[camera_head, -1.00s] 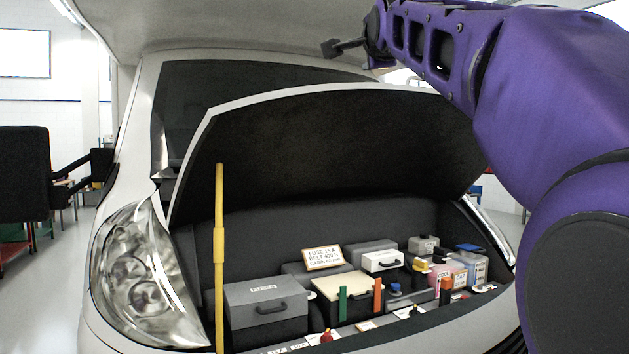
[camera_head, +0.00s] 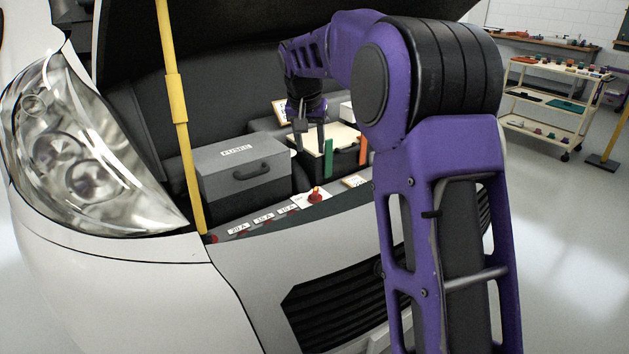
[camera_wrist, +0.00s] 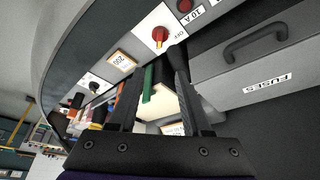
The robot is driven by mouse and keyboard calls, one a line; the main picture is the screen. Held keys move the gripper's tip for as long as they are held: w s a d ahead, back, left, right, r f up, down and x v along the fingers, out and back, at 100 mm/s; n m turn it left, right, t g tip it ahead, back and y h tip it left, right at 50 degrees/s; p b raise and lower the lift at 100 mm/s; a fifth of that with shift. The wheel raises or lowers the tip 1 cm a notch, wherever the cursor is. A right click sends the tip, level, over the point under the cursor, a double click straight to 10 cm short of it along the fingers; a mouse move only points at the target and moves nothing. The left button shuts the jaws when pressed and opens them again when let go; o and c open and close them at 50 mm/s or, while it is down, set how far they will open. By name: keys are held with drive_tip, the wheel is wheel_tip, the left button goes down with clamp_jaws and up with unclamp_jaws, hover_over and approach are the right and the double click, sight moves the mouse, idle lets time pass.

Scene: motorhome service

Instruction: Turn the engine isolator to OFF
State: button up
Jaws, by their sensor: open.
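The engine isolator appears to be the red knob (camera_head: 315,196) with a yellow part, on a white plate on the front ledge of the engine bay. In the wrist view the red and yellow knob (camera_wrist: 160,36) lies just beyond my fingertips, with an OFF mark beside it. Which way the knob points is too small to tell. My gripper (camera_head: 309,147) is open and empty, pointing down over the bay, behind and above the knob and apart from it. In the wrist view its two fingers (camera_wrist: 157,62) stand spread.
A grey FUSES box (camera_head: 245,170) with a handle stands left of my gripper. A green upright piece (camera_head: 328,160) and an orange one (camera_head: 363,151) stand close on the right. A yellow prop rod (camera_head: 178,110) rises at left. Fuse labels (camera_head: 263,218) line the ledge.

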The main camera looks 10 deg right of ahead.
sight(315, 190)
drive_tip(key=x, duration=0.6)
drive_tip(key=b+x, duration=0.1)
drive_tip(key=x, duration=0.5)
drive_tip(key=b+x, duration=0.1)
drive_tip(key=x, duration=0.4)
drive_tip(key=shift+s+d+f, duration=0.15)
drive_tip(key=shift+f, duration=0.35)
clamp_jaws()
